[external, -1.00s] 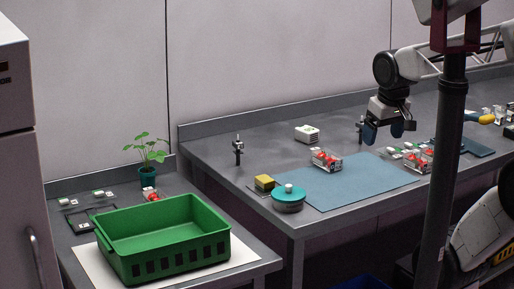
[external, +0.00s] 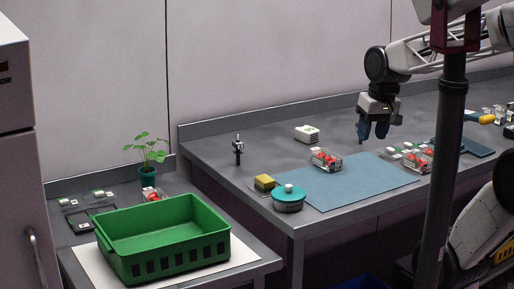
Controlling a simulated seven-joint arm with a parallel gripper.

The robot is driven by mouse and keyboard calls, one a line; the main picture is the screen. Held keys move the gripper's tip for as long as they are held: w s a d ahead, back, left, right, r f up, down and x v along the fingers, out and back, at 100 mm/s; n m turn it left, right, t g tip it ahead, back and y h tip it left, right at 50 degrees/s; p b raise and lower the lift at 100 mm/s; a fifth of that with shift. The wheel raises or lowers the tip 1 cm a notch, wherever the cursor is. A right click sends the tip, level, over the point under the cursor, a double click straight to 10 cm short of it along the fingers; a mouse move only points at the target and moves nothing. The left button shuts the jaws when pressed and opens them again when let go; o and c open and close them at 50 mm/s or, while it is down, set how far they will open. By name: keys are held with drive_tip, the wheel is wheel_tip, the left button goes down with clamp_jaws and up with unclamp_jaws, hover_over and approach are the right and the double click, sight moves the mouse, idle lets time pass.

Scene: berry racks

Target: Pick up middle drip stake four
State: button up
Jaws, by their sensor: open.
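A small dark upright stake with a pale top (external: 238,150) stands on the grey bench at the left, behind the yellow sponge. It may be a drip stake, but I cannot read any number on it. Another dark upright piece, seen earlier near the back middle of the bench, is now hidden by my gripper. My gripper (external: 373,134) points down over that spot with its blue fingers apart. I cannot tell whether the hidden piece is between the fingers or behind them.
A clear box of red berries (external: 326,159) sits at the edge of the blue mat (external: 345,187). A white box (external: 307,134), yellow sponge (external: 265,183) and teal-lidded pot (external: 288,199) stand nearby. A green crate (external: 165,258) is on the lower left table.

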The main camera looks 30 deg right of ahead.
drive_tip(key=w+a+f+m+g+y, duration=0.1)
drive_tip(key=w+a+m+y, duration=0.15)
drive_tip(key=w, duration=0.35)
drive_tip(key=w+a+f+m+y, duration=0.1)
drive_tip(key=w+m+y, duration=0.15)
drive_tip(key=w, duration=0.45)
drive_tip(key=m+t+y, duration=0.5)
drive_tip(key=m+y, duration=0.1)
drive_tip(key=m, duration=1.1)
approach(239, 153)
drive_tip(key=shift+w+a+f, duration=0.3)
drive_tip(key=shift+w+f, duration=0.25)
drive_tip(key=shift+w+a+f, duration=0.3)
drive_tip(key=shift+w+f, duration=0.3)
drive_tip(key=shift+x, duration=1.3)
drive_tip(key=shift+x, duration=2.6)
